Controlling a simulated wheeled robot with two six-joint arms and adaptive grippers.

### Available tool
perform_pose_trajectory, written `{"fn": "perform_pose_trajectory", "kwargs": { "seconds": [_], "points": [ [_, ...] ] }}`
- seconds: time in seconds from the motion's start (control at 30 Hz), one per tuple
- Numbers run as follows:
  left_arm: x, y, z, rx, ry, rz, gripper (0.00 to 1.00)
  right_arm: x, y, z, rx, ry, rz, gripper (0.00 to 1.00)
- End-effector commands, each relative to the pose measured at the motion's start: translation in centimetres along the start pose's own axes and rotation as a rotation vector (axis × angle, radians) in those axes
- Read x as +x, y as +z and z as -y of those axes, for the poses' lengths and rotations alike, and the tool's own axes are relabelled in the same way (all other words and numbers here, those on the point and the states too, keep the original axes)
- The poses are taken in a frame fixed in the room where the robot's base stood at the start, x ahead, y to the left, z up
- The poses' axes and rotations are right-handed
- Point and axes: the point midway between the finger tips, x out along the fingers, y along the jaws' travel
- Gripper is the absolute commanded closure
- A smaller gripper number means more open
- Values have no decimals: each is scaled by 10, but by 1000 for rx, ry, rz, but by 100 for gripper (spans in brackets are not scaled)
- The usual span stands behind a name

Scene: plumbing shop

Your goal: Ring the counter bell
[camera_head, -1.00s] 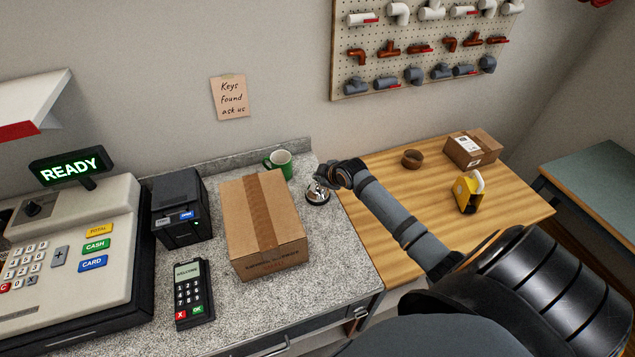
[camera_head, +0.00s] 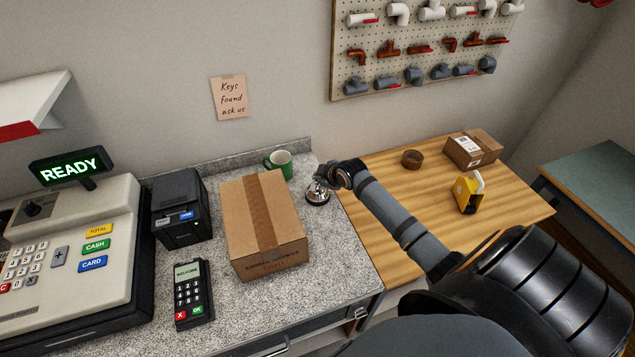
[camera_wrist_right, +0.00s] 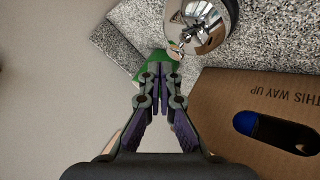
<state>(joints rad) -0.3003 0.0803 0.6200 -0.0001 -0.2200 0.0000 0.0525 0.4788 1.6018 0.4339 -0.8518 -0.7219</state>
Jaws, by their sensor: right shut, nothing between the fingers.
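The silver counter bell (camera_head: 317,194) stands on the speckled counter, to the right of the cardboard box and in front of the green mug. In the right wrist view the bell (camera_wrist_right: 203,27) shows at the top, cut off by the frame edge. My right gripper (camera_head: 326,175) is over the bell's far side in the head view and partly covers it. In the wrist view the right gripper (camera_wrist_right: 159,72) is shut and empty, with the bell up and to the right of its fingertips. Whether it touches the bell cannot be told. My left gripper is out of view.
The cardboard box (camera_head: 239,239) and green mug (camera_head: 280,164) stand close to the bell. A card terminal (camera_head: 188,292), printer (camera_head: 180,205) and cash register (camera_head: 65,265) are farther left.

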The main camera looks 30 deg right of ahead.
Motion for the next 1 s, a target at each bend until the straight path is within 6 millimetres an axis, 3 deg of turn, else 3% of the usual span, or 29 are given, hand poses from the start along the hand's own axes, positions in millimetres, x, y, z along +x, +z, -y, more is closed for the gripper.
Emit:
{"fn": "perform_pose_trajectory", "kwargs": {
  "seconds": [1.0],
  "points": [
    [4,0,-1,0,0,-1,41,7,5,5,0,0,0,100]
  ]
}}
